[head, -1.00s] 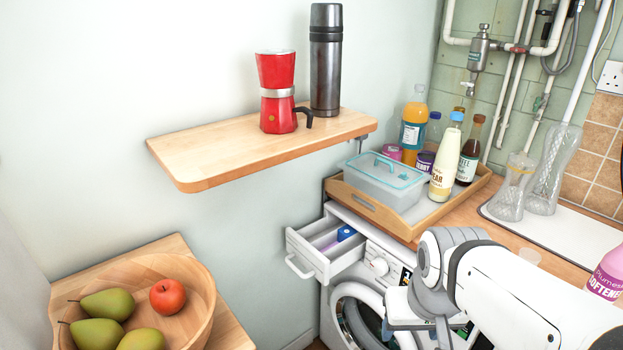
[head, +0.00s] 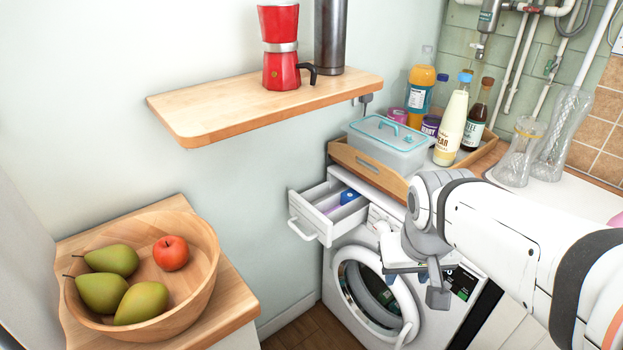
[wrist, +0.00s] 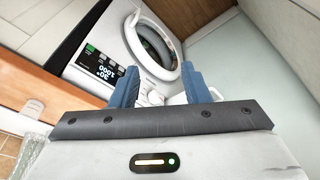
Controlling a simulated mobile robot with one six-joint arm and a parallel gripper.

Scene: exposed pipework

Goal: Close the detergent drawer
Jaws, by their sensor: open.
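The white detergent drawer (head: 322,215) is pulled out of the top left of the washing machine (head: 375,285) in the head view. The wrist view shows the machine's display and round door (wrist: 158,45); the drawer is mostly hidden there.
A wooden tray (head: 366,173) with a lidded box and bottles stands on the counter above the drawer. A wall shelf (head: 250,105) holds a red moka pot and a flask. A fruit bowl (head: 205,275) stands at lower left. Floor is free left of the machine.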

